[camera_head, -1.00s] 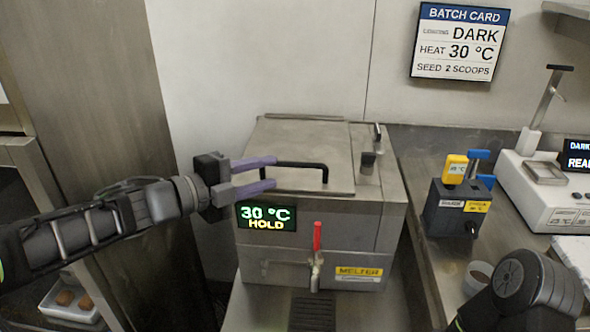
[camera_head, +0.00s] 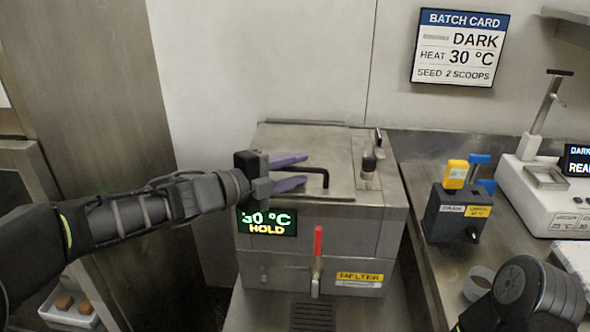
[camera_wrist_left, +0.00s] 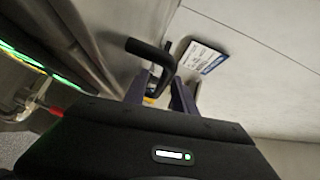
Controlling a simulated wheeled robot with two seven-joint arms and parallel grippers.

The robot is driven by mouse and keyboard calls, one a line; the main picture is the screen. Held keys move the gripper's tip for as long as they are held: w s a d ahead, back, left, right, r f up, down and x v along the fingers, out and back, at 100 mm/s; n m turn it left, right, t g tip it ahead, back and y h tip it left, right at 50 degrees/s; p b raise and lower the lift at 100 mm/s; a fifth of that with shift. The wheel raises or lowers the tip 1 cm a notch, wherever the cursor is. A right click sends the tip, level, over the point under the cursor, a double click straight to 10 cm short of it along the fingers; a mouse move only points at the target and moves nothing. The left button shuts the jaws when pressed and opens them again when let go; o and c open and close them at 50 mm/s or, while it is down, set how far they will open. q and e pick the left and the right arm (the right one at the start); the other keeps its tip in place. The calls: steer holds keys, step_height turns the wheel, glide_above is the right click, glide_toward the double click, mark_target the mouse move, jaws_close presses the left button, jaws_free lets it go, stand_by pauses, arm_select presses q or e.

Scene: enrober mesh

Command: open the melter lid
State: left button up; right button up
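The melter (camera_head: 320,225) is a steel box at the centre, with a flat lid (camera_head: 325,145) lying shut on top. The lid's black bar handle (camera_head: 326,178) stands near the front edge, its left part hidden by my gripper. My left gripper (camera_head: 305,169) reaches in from the left with two purple fingers apart, at the handle. In the left wrist view the black handle (camera_wrist_left: 155,60) shows near the fingers, with a gap between them; I cannot tell whether they touch it. My right gripper is out of view.
A red-handled tap (camera_head: 318,248) is on the melter's front, beside a lit display (camera_head: 268,222) reading 30 °C HOLD. A dark block with a yellow tag (camera_head: 457,173) and a white machine (camera_head: 545,195) stand on the right counter. My right arm is at lower right.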

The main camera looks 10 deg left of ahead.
arm_select(q)
steer(key=shift+w, duration=0.1)
steer(key=shift+c, duration=0.5)
jaws_close()
stand_by(0.9)
